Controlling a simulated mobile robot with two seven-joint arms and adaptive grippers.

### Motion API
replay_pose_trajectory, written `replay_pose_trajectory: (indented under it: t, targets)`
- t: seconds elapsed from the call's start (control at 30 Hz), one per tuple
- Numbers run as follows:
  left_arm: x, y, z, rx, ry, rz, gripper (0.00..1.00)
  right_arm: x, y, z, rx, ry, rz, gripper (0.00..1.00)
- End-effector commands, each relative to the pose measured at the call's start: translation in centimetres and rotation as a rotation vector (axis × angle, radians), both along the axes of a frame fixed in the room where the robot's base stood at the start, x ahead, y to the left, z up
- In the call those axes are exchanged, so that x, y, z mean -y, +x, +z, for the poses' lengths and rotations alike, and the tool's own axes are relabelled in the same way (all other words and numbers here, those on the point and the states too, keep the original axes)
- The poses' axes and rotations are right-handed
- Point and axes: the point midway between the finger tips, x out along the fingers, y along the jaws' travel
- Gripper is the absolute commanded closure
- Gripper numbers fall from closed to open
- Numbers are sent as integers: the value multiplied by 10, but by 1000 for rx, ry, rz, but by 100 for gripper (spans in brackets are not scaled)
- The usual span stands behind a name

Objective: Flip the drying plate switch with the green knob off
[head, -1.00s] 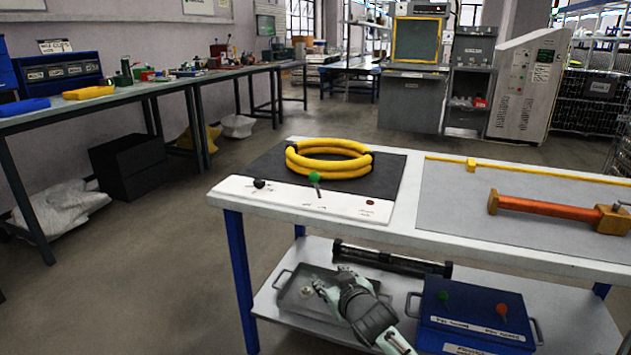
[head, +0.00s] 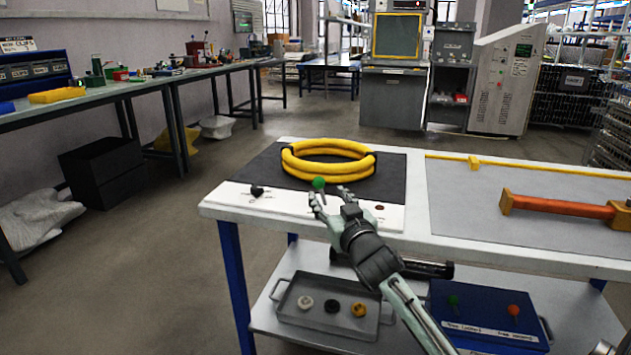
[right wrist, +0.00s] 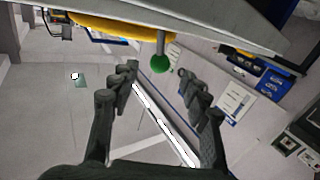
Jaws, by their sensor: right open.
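The drying plate (head: 262,168) is a black mat with a white front panel on the table's left part. Its switch has a round green knob (head: 318,183) on a short stem; a black knob (head: 257,191) is at the panel's left. My right gripper (head: 330,197) is open and empty at the panel's front edge, just in front of and below the green knob. In the right wrist view the green knob (right wrist: 160,63) is beyond the fingertips, roughly midway between the open fingers (right wrist: 155,75), apart from them. My left gripper is not in view.
A coiled yellow tube (head: 328,172) lies on the drying plate. An orange cylinder tool (head: 560,207) lies on the grey mat at right. The lower shelf holds a tray (head: 290,319) with three knobs and a blue box (head: 480,322).

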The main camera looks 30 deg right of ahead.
Motion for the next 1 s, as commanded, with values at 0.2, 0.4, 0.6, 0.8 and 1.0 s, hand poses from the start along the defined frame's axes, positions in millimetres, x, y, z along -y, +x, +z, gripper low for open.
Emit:
replay_pose_trajectory:
  t: [0.2, 0.4, 0.6, 0.8, 1.0]
  targets:
    - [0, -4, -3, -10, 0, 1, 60, 9, 29, 2, 1, -2, 0, 53]
    - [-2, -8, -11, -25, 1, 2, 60, 17, 58, 1, 1, -1, 0, 53]
    - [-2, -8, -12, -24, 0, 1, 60, 21, 72, 0, 1, -1, 1, 53]
    - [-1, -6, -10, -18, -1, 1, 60, 21, 73, 0, 0, -1, 1, 53]
    - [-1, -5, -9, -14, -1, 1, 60, 21, 72, 0, 0, -1, 1, 71]
